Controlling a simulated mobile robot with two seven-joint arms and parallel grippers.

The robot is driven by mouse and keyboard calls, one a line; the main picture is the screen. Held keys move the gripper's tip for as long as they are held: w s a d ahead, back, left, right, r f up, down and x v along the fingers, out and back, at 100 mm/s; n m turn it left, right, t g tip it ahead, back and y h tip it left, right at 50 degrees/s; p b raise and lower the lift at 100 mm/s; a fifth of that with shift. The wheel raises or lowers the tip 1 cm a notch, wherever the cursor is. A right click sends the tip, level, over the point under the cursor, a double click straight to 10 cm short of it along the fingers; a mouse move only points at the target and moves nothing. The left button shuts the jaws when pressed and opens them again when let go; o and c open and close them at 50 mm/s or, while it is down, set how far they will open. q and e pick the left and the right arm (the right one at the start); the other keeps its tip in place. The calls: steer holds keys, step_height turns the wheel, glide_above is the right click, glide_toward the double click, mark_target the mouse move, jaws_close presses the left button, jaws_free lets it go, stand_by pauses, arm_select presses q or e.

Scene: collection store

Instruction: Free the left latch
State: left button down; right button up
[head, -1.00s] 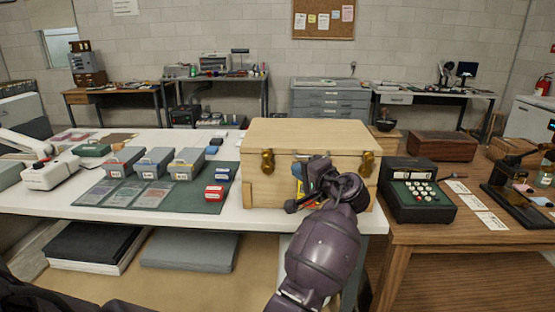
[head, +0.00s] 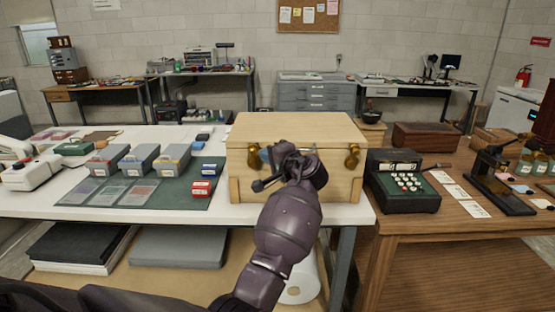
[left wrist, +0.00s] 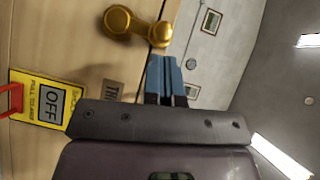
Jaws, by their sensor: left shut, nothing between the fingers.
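The wooden chest (head: 296,128) stands on the white table with its lid down. The left latch (head: 253,157) is a brass piece hanging on its front; it also shows in the left wrist view (left wrist: 138,25). The right latch (head: 352,157) hangs likewise. My left gripper (head: 265,156) is just right of the left latch. Its blue fingers (left wrist: 165,75) are shut and empty, close to the latch; contact is unclear. A yellow label (left wrist: 45,102) reading "OFF", with a red part (left wrist: 12,98), is on the chest front. My right gripper is not in view.
Room above the chest is clear.

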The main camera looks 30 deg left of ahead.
arm_select(q)
steer(key=shift+x, duration=1.1)
